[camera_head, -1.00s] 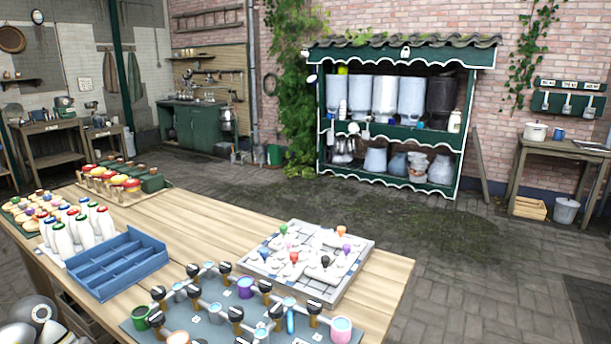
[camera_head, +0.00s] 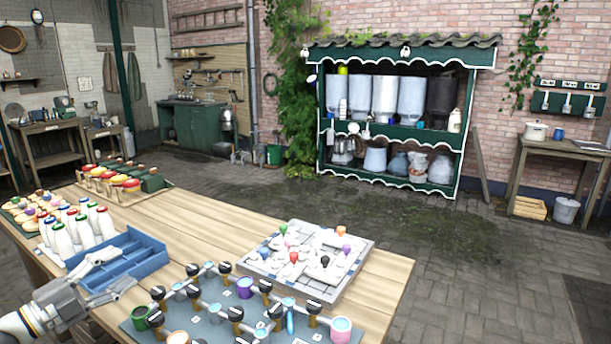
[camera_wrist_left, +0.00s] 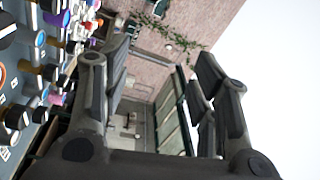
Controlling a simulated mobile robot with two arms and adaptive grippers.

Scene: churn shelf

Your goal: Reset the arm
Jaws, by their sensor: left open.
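My left gripper (camera_head: 117,272) comes in at the lower left of the head view. Its two fingers are spread and in front of the blue divided tray (camera_head: 150,250), as seen from the head. I cannot tell whether they touch the tray. The left wrist view shows the same gripper (camera_wrist_left: 160,80) with its dark fingers apart and nothing between them. My right gripper is not in view.
Milk bottles (camera_head: 80,226) stand left of the tray. A board with knobs and cups (camera_head: 205,315) lies at the front, and a white grid board (camera_head: 262,262) behind it. The wooden table (camera_head: 200,225) has bare room between. A green shelf (camera_head: 395,128) stands beyond.

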